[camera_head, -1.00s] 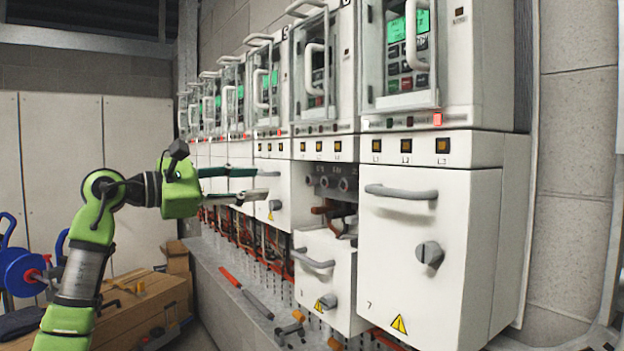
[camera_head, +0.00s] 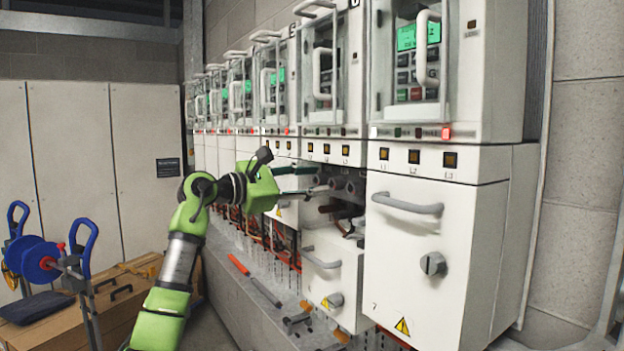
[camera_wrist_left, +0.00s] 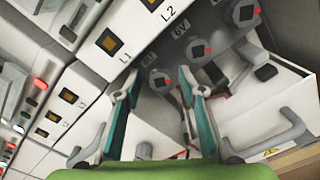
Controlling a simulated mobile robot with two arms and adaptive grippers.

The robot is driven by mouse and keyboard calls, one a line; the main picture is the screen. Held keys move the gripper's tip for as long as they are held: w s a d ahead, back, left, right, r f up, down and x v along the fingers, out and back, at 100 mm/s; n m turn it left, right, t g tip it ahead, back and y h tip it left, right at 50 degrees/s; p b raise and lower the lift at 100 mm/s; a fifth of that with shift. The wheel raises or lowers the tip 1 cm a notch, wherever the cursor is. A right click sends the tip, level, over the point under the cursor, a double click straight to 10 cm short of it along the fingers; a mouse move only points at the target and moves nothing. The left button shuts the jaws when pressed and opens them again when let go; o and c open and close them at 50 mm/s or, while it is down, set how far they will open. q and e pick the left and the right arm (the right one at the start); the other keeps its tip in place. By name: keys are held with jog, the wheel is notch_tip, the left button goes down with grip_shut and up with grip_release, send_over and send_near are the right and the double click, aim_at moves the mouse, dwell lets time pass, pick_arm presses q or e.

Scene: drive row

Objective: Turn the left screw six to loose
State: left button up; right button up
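My left gripper (camera_head: 312,181) reaches into the mouth of the pulled-out cabinet six. Its green-backed fingers (camera_wrist_left: 158,76) are apart and nothing shows held between them. In the head view the screws are small and partly hidden by the gripper. My right gripper is out of view.
The six drawer (camera_head: 325,290) hangs out below the opening, with a grey handle (camera_head: 322,258). Closed cabinet seven (camera_head: 420,260) stands to its right. A ledge (camera_head: 235,290) below holds a red-handled tool (camera_head: 238,264). A blue-wheeled stand (camera_head: 45,262) is at the left.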

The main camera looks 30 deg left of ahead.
pick_arm(q)
grip_shut()
